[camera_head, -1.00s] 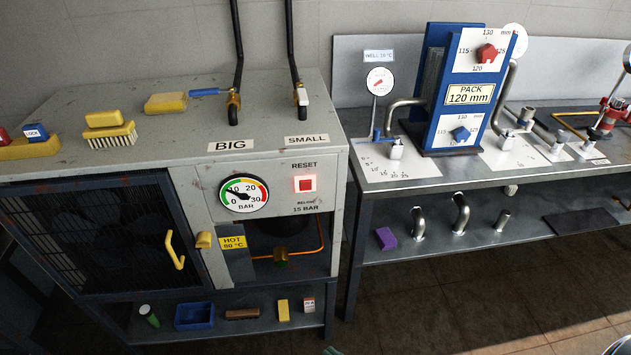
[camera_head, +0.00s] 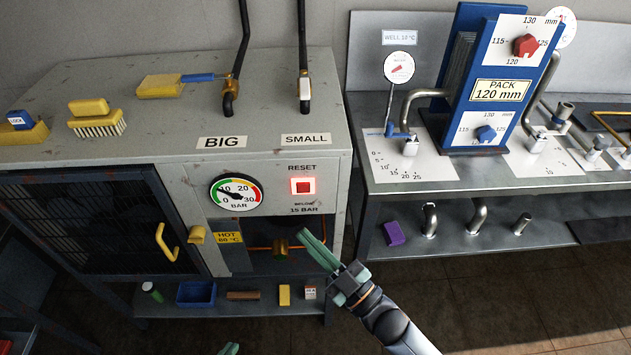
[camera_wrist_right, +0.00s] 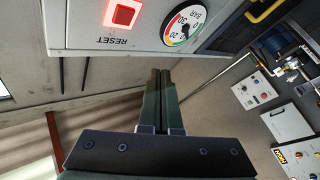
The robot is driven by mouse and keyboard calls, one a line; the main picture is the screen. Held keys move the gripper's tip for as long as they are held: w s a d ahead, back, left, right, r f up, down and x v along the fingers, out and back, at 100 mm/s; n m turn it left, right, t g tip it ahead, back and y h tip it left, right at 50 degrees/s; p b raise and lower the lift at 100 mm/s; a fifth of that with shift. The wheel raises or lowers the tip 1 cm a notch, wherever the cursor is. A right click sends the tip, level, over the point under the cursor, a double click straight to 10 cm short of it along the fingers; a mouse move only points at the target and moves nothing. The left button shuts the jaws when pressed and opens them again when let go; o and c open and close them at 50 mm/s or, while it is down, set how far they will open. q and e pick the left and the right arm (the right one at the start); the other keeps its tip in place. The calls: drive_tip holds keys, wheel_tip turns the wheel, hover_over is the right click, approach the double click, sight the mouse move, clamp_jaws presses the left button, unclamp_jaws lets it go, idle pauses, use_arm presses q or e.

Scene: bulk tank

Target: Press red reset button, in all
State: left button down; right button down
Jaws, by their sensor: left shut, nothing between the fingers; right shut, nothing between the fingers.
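The red reset button (camera_head: 302,186) is a lit red square under the word RESET on the grey cabinet's front, right of the pressure gauge (camera_head: 238,193). It shows at the top of the right wrist view (camera_wrist_right: 124,14), with the gauge beside it (camera_wrist_right: 185,27). My right gripper (camera_head: 305,238) is shut and empty, its green fingers below the button in the head view and apart from it. The fingers point up in the right wrist view (camera_wrist_right: 160,75). Only a green tip of my left gripper (camera_head: 229,349) shows at the bottom edge; it is shut.
The grey cabinet (camera_head: 120,150) carries brushes and two black pipes with valves. A yellow door handle (camera_head: 166,242) and a yellow latch (camera_head: 197,234) stick out left of the opening. A metal bench (camera_head: 450,172) with a blue plate pack (camera_head: 480,85) stands to the right.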

sight(303, 187)
drive_tip(key=shift+s, duration=0.1)
drive_tip(key=w+b, duration=0.4)
drive_tip(key=w, duration=0.5)
idle(0.3)
idle(1.9)
drive_tip(key=shift+w+b, duration=0.3)
drive_tip(key=shift+w, duration=0.05)
